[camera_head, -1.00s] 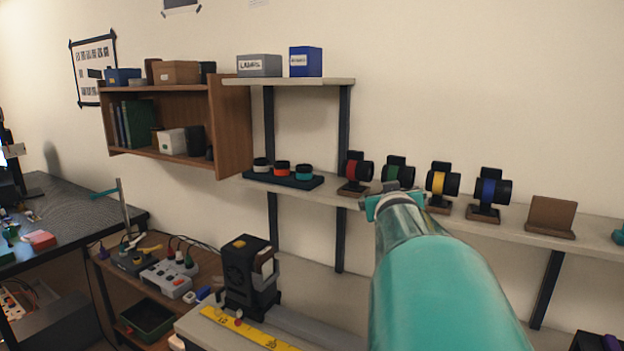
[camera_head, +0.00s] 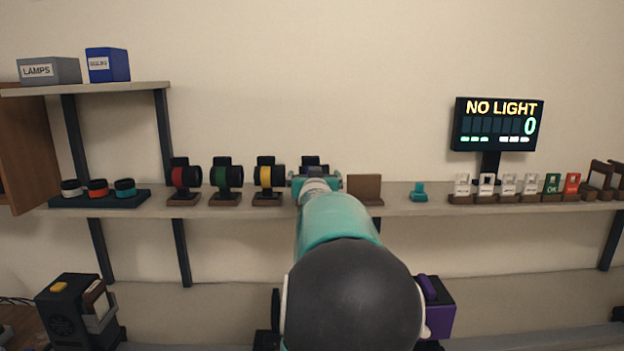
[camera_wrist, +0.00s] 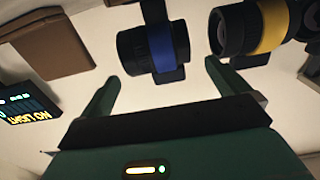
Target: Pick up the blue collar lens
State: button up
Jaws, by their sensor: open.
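The blue collar lens is a black lens with a blue band. It shows in the wrist view (camera_wrist: 166,45), just beyond and between the fingertips, with no visible contact. In the head view only its black top (camera_head: 311,162) shows above my gripper (camera_head: 316,182), which hides the rest. My gripper is open and empty, its two fingers spread in the wrist view (camera_wrist: 158,80). The yellow collar lens (camera_head: 266,177) stands left of the blue one on the shelf; it also shows in the wrist view (camera_wrist: 262,27), close to one finger.
The lenses stand on a long wall shelf (camera_head: 420,207). Red (camera_head: 185,179) and green (camera_head: 226,178) collar lenses stand further left. A brown block (camera_head: 365,188) stands right of my gripper, then a teal piece (camera_head: 418,192). A display (camera_head: 497,124) reads NO LIGHT 0.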

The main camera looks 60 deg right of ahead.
aim_at(314, 160)
jog(key=x, duration=0.8)
jog(key=shift+d+f, duration=0.15)
jog(key=shift+f, duration=0.05)
jog(key=shift+c, duration=0.4)
jog(key=shift+r, duration=0.1)
jog(key=c, duration=1.3)
jog(key=shift+r, duration=0.15)
jog(key=shift+r, duration=1.5)
